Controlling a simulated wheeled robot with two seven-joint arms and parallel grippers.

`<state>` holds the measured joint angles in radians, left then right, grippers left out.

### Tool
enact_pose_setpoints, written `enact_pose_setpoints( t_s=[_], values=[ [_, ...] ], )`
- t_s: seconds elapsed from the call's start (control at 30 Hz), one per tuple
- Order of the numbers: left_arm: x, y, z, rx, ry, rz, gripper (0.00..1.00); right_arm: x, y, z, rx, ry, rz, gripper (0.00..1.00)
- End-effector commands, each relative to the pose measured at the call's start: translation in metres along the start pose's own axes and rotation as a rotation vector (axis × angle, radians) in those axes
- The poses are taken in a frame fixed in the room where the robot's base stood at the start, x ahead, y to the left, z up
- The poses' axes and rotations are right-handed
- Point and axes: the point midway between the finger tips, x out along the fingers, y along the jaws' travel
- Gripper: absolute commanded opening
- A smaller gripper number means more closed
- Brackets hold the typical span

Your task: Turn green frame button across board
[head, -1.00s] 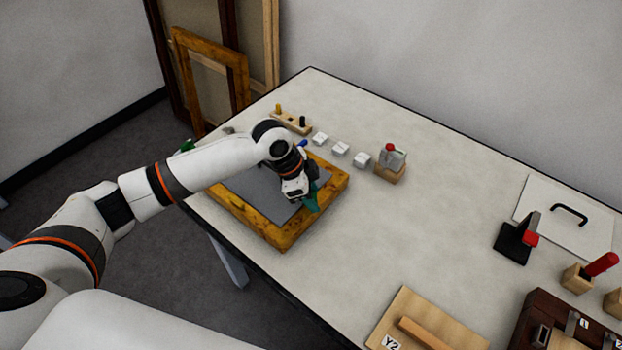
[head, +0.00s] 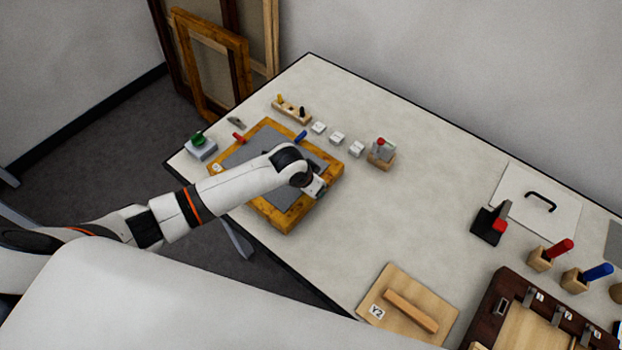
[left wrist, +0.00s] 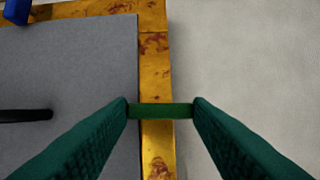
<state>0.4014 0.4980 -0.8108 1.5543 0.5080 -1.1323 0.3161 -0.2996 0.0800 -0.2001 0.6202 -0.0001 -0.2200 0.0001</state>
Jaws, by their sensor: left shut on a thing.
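The gilt frame (head: 281,222) lies flat on the table with a grey board (head: 238,155) inside it. In the left wrist view, the green frame button (left wrist: 160,111) is a short green bar lying crosswise over the frame's gilt rail (left wrist: 157,75). My left gripper (left wrist: 160,112) has green fingers shut on the button's two ends. In the head view, my left wrist hides the fingers and the green button. A red button (head: 238,137) and a blue button (head: 300,137) sit on other parts of the frame. My right gripper is not in view.
A grey box with a green top (head: 200,146) stands left of the frame. White blocks (head: 337,138) and a wooden block with a red knob (head: 381,153) stand behind it. A wooden board marked Y2 (head: 375,295) lies at the front. The table's middle is clear.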

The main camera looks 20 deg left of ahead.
Motion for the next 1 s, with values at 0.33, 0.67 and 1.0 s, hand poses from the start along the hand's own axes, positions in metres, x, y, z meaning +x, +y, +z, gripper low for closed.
enact_pose_setpoints(
  t_s=[0.33,0.67,1.0],
  values=[
    [-0.0003,-0.0002,0.0004,-0.058,0.0,0.024,0.23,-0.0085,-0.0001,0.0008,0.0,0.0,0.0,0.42],
    [0.0001,-0.0001,0.0003,-0.06,0.0,0.025,0.23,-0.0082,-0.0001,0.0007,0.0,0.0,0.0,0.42],
    [0.0002,-0.0003,0.0002,-0.059,0.0,0.024,0.67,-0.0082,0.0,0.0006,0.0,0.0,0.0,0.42]
  ],
)
